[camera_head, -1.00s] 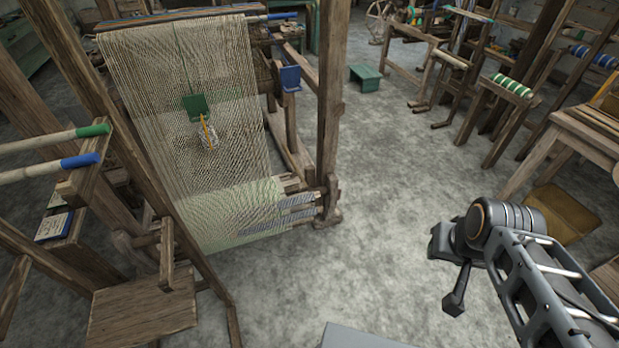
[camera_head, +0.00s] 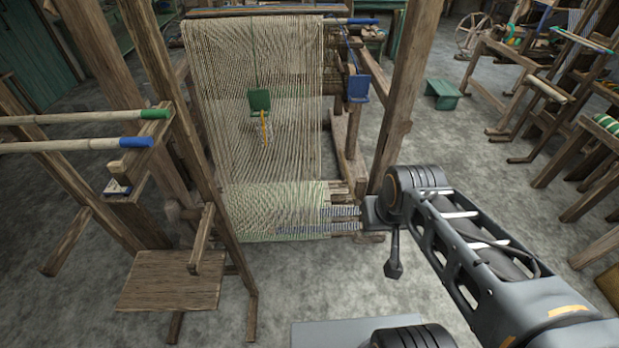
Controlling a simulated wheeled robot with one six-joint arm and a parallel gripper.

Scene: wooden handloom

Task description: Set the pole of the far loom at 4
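A large wooden loom with a pale warp sheet (camera_head: 225,120) stands in the middle. A pole with a blue end (camera_head: 350,21) runs along its top. Two pale poles lie across the wooden frame at the left, one with a green end (camera_head: 155,114) and one with a blue end (camera_head: 136,142). Further looms stand at the right, including one with a green-tipped bar (camera_head: 583,40). I cannot tell which is the far loom, and no number 4 is readable. My gripper (camera_head: 385,240) is at the arm's end, in front of the loom's lower right; its fingers are unclear.
A wooden seat (camera_head: 172,281) stands at the lower left. A green stool (camera_head: 443,94) stands behind the loom's right post (camera_head: 401,110). Grey floor (camera_head: 470,145) is open between the loom and the right-hand frames.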

